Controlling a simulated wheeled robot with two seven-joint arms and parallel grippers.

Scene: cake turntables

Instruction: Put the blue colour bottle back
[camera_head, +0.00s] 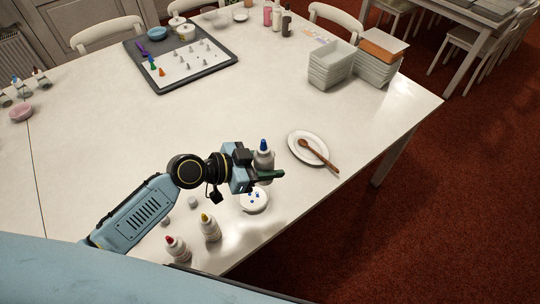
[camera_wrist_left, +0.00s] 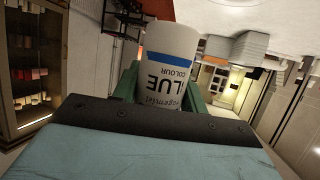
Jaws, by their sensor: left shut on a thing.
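The blue colour bottle (camera_head: 263,163) is white with a blue cap and stands upright in my left gripper (camera_head: 266,174). That gripper is shut on it, with the green fingers around its body. In the left wrist view the bottle (camera_wrist_left: 168,68) shows a blue band and the word BLUE between the fingers. I cannot tell whether its base touches the table. A small white bowl (camera_head: 254,206) with blue drops in it sits just below the gripper. A red-capped bottle (camera_head: 176,248) and a yellow-capped bottle (camera_head: 210,228) stand near the front edge. My right gripper is not in view.
A white plate (camera_head: 323,149) with a wooden spoon (camera_head: 318,154) lies right of the gripper. Small caps (camera_head: 193,202) lie left of the bowl. White containers (camera_head: 331,66) and a dark tray (camera_head: 219,63) stand farther back. The table's middle is clear.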

